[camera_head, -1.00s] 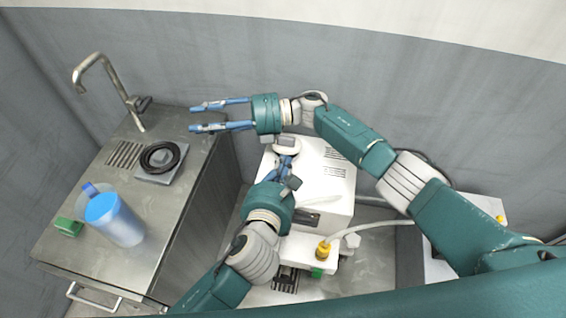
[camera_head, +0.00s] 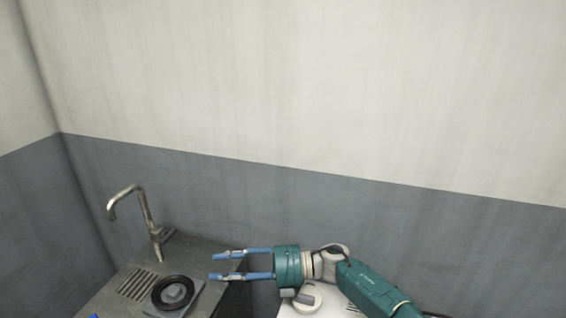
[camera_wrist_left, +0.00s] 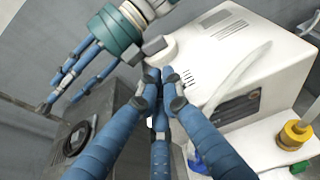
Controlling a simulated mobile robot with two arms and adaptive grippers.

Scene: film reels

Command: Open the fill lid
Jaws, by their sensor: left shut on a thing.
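The fill lid (camera_head: 308,297) is a white round cap on top of the white machine, at the bottom edge of the head view. In the left wrist view the lid (camera_wrist_left: 166,52) is partly covered by a grey block on my right arm. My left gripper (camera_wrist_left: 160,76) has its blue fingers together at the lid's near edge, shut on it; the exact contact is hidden. It is out of the head view. My right gripper (camera_head: 214,267) is open and empty, its fingers apart and pointing left, above and left of the lid.
The white machine (camera_wrist_left: 245,60) has side vents and a yellow fitting (camera_wrist_left: 295,134) at its near right. A metal counter (camera_head: 135,268) with a tap (camera_head: 148,215) and a black ring (camera_head: 173,292) stands to the left. Walls close off the back.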

